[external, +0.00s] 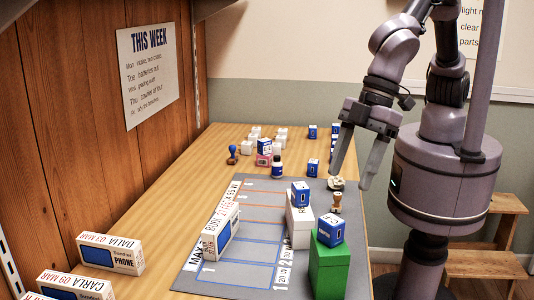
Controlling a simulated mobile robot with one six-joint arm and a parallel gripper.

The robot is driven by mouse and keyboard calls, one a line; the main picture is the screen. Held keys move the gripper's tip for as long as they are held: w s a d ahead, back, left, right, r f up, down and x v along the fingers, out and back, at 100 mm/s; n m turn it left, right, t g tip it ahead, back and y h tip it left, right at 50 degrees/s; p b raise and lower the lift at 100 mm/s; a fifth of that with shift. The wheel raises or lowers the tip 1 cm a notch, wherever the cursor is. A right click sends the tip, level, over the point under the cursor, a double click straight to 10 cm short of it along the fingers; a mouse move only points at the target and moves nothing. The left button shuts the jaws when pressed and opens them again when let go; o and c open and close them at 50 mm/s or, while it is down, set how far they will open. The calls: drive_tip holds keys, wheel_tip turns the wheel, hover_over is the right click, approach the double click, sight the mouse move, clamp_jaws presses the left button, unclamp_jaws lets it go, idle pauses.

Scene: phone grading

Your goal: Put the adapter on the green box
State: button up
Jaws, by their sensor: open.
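The green box (328,272) stands upright at the near right of the grey mat. A small blue-and-white box (330,230) sits on its top. I cannot tell for sure which thing is the adapter. A small pale object (336,183) lies near my gripper's left fingertip, too small to make out. Several small white blocks (247,145) stand at the far end of the table. My gripper (350,180) is open and empty, pointing down over the right edge of the table, behind the green box. Whether its fingers touch anything is unclear.
A white box (299,225) with a blue box (300,193) on top stands beside the green one. A phone box (221,231) stands on the mat (195,270). A wooden stamp (337,202), dark bottle (277,168) and blue stamp (232,154) stand farther back. Phone boxes (110,254) are at left.

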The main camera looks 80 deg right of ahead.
drive_tip(key=w+d+r+m, duration=0.25)
drive_tip(key=d+r, duration=0.25)
drive_tip(key=d, duration=0.5)
drive_tip(key=w+d+r+m, duration=0.2)
drive_tip(key=w+d+r, duration=0.15)
drive_tip(key=d, duration=0.65)
drive_tip(key=s+d+r+m+t, duration=0.1)
drive_tip(key=s+d+r+m, duration=0.1)
drive_tip(key=d, duration=0.4)
drive_tip(key=s+d+r+m, duration=0.1)
drive_tip(key=d+r, duration=0.1)
drive_tip(key=d, duration=0.4)
drive_tip(key=s+d+f+m+t+h, duration=0.1)
drive_tip(key=s+d+f+m, duration=0.1)
drive_tip(key=s+d+m, duration=0.4)
drive_tip(key=s+d, duration=0.5)
drive_tip(key=d, duration=0.1)
drive_tip(key=shift+s+f+t, duration=0.25)
drive_tip(key=shift+s+t, duration=0.05)
